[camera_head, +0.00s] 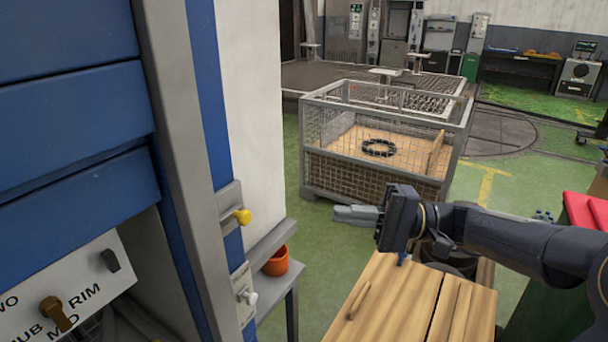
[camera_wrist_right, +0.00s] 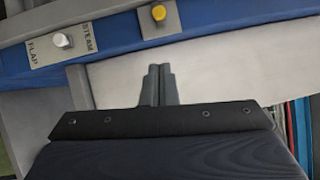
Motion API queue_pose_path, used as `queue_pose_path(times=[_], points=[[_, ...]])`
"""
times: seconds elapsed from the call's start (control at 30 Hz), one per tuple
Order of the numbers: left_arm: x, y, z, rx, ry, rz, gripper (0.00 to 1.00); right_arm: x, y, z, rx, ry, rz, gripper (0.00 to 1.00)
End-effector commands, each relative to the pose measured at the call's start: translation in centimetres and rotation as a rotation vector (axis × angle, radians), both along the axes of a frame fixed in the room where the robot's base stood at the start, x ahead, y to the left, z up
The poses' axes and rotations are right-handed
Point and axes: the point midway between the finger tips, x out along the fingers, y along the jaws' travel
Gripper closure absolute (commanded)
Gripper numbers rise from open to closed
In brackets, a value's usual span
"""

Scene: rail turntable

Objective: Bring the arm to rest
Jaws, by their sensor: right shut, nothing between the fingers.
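My right arm comes in from the right in the head view. Its gripper (camera_head: 357,214) points left, held in the air above the back of a wooden-topped surface. The fingers are shut and empty. In the right wrist view the closed fingers (camera_wrist_right: 157,85) stand together in front of a pale panel and touch nothing that I can see. My left gripper is not in view.
A blue cabinet (camera_head: 75,105) with a yellow knob (camera_head: 242,216) stands close on the left. An orange pot (camera_head: 276,262) sits on a grey bench beside it. A mesh crate (camera_head: 376,185) holding a black ring (camera_head: 379,147) stands behind. A wooden top (camera_head: 392,300) lies below.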

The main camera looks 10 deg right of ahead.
Motion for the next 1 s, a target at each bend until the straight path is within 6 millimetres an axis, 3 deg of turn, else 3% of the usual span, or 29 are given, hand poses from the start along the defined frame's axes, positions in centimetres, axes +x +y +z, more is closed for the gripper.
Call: queue_pose_path(times=[0.13,0.23,0.37,0.53,0.7,1.0], points=[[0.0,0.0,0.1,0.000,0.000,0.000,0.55,-1.8,1.3,-0.6,-0.090,0.020,0.018,1.00],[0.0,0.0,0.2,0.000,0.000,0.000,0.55,-5.5,3.1,-2.6,-0.282,0.052,0.039,1.00],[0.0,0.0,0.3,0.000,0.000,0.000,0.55,-11.7,4.0,-7.2,-0.630,0.070,0.023,1.00],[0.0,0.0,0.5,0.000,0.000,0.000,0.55,-17.1,1.5,-12.9,-1.032,-0.009,-0.080,1.00],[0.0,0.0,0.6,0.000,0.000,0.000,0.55,-19.1,-0.9,-15.8,-1.253,-0.116,-0.179,1.00],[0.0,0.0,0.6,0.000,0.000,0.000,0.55,-19.4,-1.9,-16.5,-1.323,-0.160,-0.216,1.00]])
